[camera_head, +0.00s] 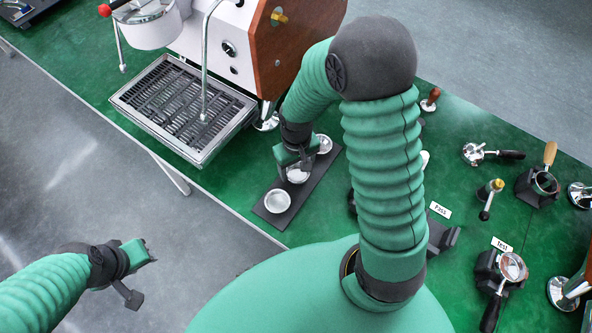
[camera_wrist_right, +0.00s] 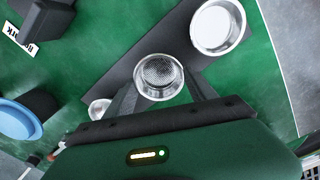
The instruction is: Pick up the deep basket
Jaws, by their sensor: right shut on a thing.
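My right gripper (camera_head: 296,163) is shut on the middle metal basket (camera_head: 298,175), which I take as the deep basket. In the right wrist view the same basket (camera_wrist_right: 158,72) sits between the two dark fingers, open side up, with a perforated bottom. I cannot tell whether it is lifted off the black strip-shaped mat (camera_head: 264,211). A second basket (camera_head: 278,201) stands at the near end of the mat, and a third (camera_head: 323,143) at the far end. My left gripper (camera_head: 139,274) is over the floor at lower left, fingers apart and empty.
The espresso machine's drip tray (camera_head: 183,107) is left of the mat. Portafilters (camera_head: 512,267) and tools stand on the green table (camera_head: 457,124) to the right. My right arm hides part of the table's middle. The table's front edge is close to the mat.

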